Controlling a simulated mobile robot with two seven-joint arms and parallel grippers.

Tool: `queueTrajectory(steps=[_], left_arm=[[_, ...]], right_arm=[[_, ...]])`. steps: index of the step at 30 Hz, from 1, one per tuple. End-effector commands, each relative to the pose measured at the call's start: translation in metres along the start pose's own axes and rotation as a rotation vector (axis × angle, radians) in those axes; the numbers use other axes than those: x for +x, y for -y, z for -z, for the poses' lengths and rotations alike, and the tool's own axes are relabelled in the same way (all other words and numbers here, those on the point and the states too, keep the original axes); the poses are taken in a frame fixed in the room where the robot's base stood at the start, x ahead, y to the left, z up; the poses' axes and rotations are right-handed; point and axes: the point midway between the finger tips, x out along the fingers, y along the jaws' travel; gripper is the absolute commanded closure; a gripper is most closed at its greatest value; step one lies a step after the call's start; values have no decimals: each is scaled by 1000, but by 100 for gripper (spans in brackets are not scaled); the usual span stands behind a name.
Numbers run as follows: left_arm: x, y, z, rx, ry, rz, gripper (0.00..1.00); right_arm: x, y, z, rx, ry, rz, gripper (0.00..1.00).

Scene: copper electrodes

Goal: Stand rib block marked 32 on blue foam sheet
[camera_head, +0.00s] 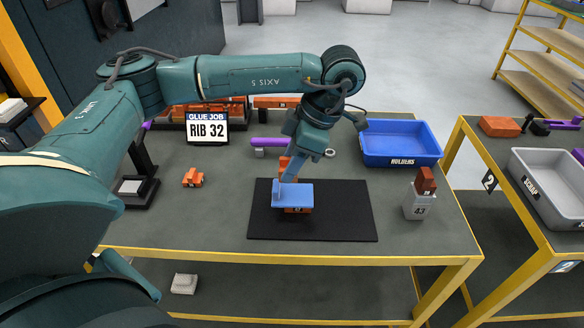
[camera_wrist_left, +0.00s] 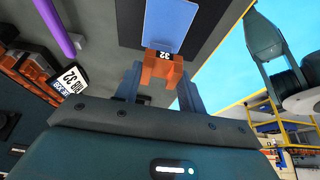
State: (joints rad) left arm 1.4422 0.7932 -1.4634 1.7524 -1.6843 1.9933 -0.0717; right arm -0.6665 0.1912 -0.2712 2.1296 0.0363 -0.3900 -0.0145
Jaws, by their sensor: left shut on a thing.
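My left gripper (camera_head: 286,178) points down over the black mat in the head view. In the left wrist view my left gripper (camera_wrist_left: 160,90) is shut on an orange rib block (camera_wrist_left: 162,68) marked 32. The blue foam sheet (camera_head: 293,194) is at the fingertips, over the black mat. The blue foam sheet (camera_wrist_left: 170,22) also shows just beyond the block in the wrist view; whether they touch, I cannot tell. An orange part with a small label (camera_head: 297,210) shows below the sheet's front edge; I cannot tell whether it is the same block. My right gripper is not in view.
A black mat (camera_head: 345,222) lies on the table. A sign reading RIB 32 (camera_head: 207,130) stands behind. A blue bin (camera_head: 400,158) is at back right, a grey block (camera_head: 417,205) with a brown block on top at right. A small orange piece (camera_head: 193,177) lies left.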

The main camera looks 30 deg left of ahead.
Motion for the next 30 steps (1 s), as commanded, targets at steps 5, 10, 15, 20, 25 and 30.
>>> queueTrajectory(steps=[5, 10, 15, 20, 25, 30], left_arm=[[16, 0, -7, 0, 0, -1, 95], [16, 0, -7, 0, 1, -2, 95], [21, 0, -9, 0, 0, -2, 95], [25, 0, -11, 0, 0, -2, 95], [27, 0, -11, 0, 1, -2, 95], [27, 0, -11, 0, 0, -2, 50]], right_arm=[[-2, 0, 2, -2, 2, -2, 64], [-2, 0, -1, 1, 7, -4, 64], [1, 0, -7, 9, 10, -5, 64], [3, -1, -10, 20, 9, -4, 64], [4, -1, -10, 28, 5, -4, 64], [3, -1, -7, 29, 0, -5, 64]])
